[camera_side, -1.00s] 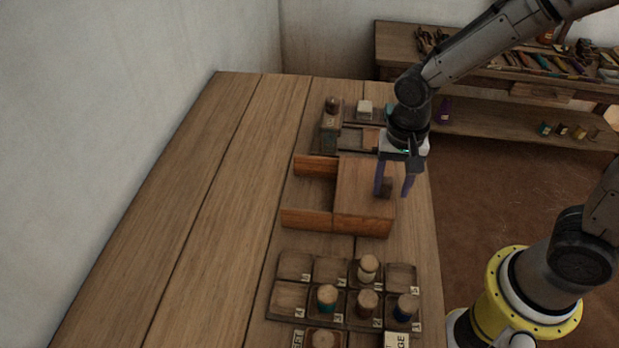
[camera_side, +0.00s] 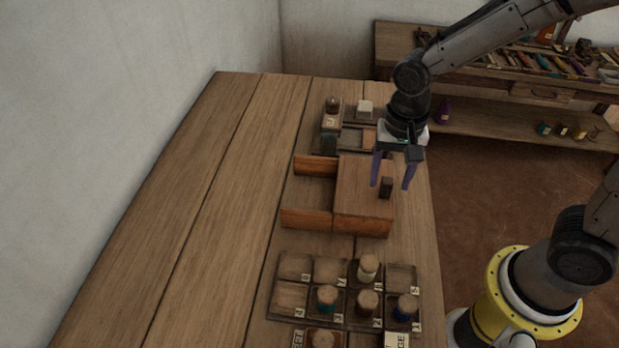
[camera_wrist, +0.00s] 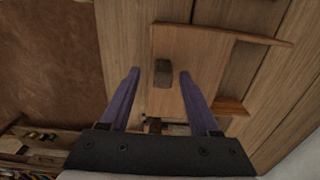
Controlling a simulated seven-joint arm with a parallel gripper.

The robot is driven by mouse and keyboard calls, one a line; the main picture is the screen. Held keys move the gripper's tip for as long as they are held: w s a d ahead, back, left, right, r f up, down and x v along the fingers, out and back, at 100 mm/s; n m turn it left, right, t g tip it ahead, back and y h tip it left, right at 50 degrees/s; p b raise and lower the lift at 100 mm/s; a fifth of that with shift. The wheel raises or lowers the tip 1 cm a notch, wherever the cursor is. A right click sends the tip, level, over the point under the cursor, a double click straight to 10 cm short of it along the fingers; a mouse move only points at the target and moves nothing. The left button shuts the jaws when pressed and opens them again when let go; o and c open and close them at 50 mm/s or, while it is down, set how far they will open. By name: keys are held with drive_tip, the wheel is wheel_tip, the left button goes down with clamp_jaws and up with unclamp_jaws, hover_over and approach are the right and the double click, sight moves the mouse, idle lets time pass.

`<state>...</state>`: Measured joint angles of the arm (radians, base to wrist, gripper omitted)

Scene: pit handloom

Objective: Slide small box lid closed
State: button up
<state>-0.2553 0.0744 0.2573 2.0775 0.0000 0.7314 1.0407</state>
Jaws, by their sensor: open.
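A wooden box with side rails (camera_side: 306,218) lies mid-table. Its flat lid (camera_side: 357,205) covers the right part and leaves the left part open. A dark block handle (camera_side: 386,188) stands near the lid's right edge. In the wrist view, the lid (camera_wrist: 200,50) and handle (camera_wrist: 163,73) show below my gripper (camera_wrist: 160,72). My gripper (camera_side: 391,186) is open and empty, pointing down at the handle. In the wrist view its purple fingers lie on either side of the handle. I cannot tell whether the fingertips touch the lid or hover above it.
A compartment tray (camera_side: 290,298) with several capped spools stands in front of the box. Smaller wooden holders (camera_side: 353,142) stand behind it. The table (camera_side: 215,190) is clear to the left. A tool bench (camera_side: 480,118) stands in the background.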

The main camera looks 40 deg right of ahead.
drive_tip(key=shift+r, duration=2.15)
drive_tip(key=shift+d+r, duration=0.1)
wheel_tip(320, 180, up, 6)
drive_tip(key=s+d+t, duration=0.1)
drive_tip(key=d+t, duration=0.1)
drive_tip(key=d, duration=0.1)
drive_tip(key=s+d+r+n+t, duration=0.1)
drive_tip(key=s+d+n, duration=0.1)
drive_tip(key=s+n, duration=0.2)
drive_tip(key=s+d+r+n+t, duration=0.2)
drive_tip(key=s+n, duration=0.3)
drive_tip(key=s, duration=0.4)
drive_tip(key=shift+d+r+t, duration=0.2)
drive_tip(key=shift+d+t, duration=0.1)
drive_tip(key=shift+d, duration=0.1)
drive_tip(key=shift+o, duration=0.3)
drive_tip(key=shift+s, duration=0.1)
idle(0.3)
